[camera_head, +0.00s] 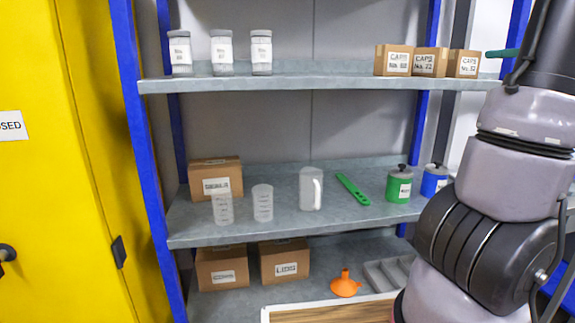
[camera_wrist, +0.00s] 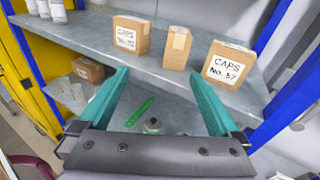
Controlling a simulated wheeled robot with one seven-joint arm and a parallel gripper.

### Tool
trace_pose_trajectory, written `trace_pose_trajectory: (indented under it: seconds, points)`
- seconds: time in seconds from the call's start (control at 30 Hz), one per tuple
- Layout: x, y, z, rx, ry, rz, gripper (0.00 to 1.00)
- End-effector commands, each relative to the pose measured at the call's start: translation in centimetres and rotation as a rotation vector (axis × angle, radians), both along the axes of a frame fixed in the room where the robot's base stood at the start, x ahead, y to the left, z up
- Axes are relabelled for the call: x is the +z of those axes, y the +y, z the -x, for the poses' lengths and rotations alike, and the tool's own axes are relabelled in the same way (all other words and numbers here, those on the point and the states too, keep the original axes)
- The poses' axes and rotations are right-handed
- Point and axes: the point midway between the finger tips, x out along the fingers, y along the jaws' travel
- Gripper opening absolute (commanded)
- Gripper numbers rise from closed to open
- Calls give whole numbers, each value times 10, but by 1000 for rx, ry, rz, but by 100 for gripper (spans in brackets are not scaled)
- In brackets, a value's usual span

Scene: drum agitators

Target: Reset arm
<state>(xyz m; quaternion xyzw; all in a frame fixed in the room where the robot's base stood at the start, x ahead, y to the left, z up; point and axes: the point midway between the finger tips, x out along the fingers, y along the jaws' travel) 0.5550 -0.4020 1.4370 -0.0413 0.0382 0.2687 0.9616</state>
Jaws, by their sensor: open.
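My gripper (camera_wrist: 163,98) shows in the wrist view with its two teal fingers spread wide and nothing between them. It is in front of the shelving, near the upper shelf with the cap boxes. In the head view my arm fills the right side, and only a teal fingertip (camera_head: 503,53) shows at the top right, beside the rightmost caps box (camera_head: 464,64). The rest of the gripper is hidden behind my arm there. In the wrist view a caps box (camera_wrist: 228,65) stands beyond the right finger.
The shelf rack (camera_head: 300,84) holds several white-lidded jars (camera_head: 222,52), a white jug (camera_head: 311,188), a green scoop (camera_head: 352,189), green (camera_head: 399,186) and blue (camera_head: 434,180) containers, and an orange funnel (camera_head: 345,284) low down. A yellow cabinet (camera_head: 60,180) stands left.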

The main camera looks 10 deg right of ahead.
Motion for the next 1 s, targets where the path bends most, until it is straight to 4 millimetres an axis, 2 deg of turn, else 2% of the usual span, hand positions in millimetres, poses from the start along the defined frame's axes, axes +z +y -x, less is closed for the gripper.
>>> trace_pose_trajectory:
  seconds: [0.17,0.27,0.47,0.6,0.7,0.83,1.0]
  points:
    - [-8,42,-14,81,43,102,98]
    - [-16,73,-20,145,73,188,98]
    - [-40,152,-24,323,126,440,98]
    - [-64,222,-9,513,131,732,98]
    - [-81,262,10,653,97,969,98]
    - [-98,298,37,818,1,1280,98]
    - [-110,326,67,979,-203,1667,98]
